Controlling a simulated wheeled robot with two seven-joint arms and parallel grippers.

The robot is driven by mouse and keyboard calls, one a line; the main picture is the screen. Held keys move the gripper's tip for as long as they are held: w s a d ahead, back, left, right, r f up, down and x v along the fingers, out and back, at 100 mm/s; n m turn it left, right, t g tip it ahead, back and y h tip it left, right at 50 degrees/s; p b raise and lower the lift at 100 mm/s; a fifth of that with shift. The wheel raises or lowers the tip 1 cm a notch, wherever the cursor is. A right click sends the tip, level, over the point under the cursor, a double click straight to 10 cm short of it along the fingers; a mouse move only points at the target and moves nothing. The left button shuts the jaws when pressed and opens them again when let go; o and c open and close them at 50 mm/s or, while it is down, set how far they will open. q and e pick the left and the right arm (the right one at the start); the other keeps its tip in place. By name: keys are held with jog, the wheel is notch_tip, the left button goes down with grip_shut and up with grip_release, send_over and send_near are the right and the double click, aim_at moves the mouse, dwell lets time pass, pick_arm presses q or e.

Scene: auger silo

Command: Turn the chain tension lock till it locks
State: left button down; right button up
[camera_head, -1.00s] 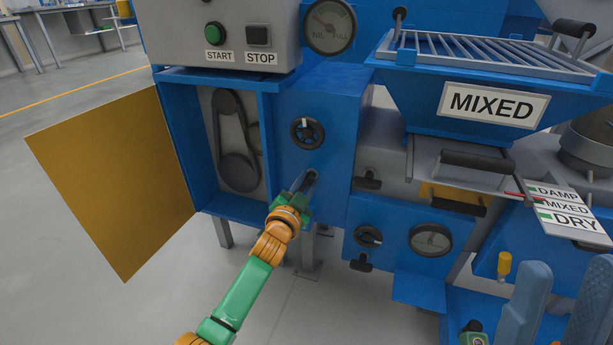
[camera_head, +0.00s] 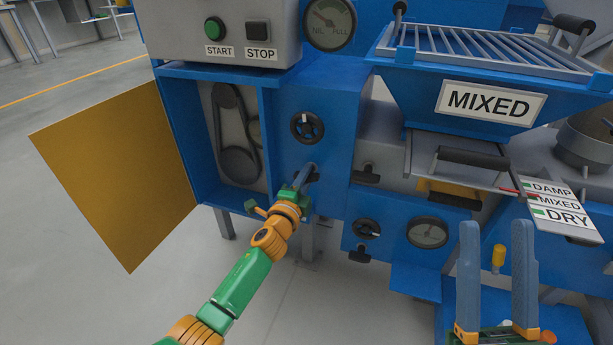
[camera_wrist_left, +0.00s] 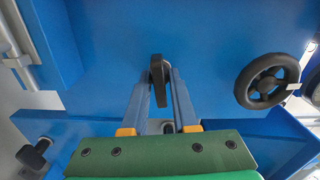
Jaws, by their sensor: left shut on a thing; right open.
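The chain tension lock looks to be the small dark lever (camera_wrist_left: 157,82) on the blue machine face, below the black handwheel (camera_head: 307,128). In the left wrist view the lever stands upright in the picture between the two blue fingers of my left gripper (camera_wrist_left: 161,88). My left gripper (camera_head: 305,178) is shut on it, and in the head view it hides most of the lever. My right gripper (camera_head: 496,228) is open and empty at the lower right, fingers pointing up in the picture, away from the lever.
An open yellow door (camera_head: 115,175) stands left of the chain compartment (camera_head: 236,140). A lower knob (camera_head: 368,229) and a gauge (camera_head: 428,232) are to the right. The MIXED hopper (camera_head: 490,104) overhangs at upper right. Floor is free below my left arm.

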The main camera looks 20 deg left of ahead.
pick_arm(q)
jog(key=shift+m, duration=0.5)
pick_arm(e)
jog(key=shift+w+f, duration=0.15)
jog(key=shift+w, duration=0.05)
jog(key=shift+f+h, duration=0.1)
jog(key=shift+h, duration=0.2)
pick_arm(q)
jog(key=c, duration=0.9)
grip_release()
jog(key=shift+s, duration=0.15)
jog(key=s+p, duration=0.3)
jog(key=s, duration=0.3)
jog(key=shift+s+a, duration=0.1)
jog(key=shift+s, duration=0.3)
pick_arm(e)
jog(key=w+f+m+g+h, duration=0.1)
jog(key=w+f+g+h, duration=0.1)
jog(key=f+g, duration=0.3)
jog(key=w+d+f+g+h, duration=0.1)
jog(key=w+f+g+h, duration=0.2)
jog(key=f, duration=1)
jog(key=g, duration=0.3)
jog(key=shift+w+d+f+m+g, duration=0.2)
jog(key=shift+w+f+m+g, duration=0.1)
jog(key=shift+f+m, duration=0.1)
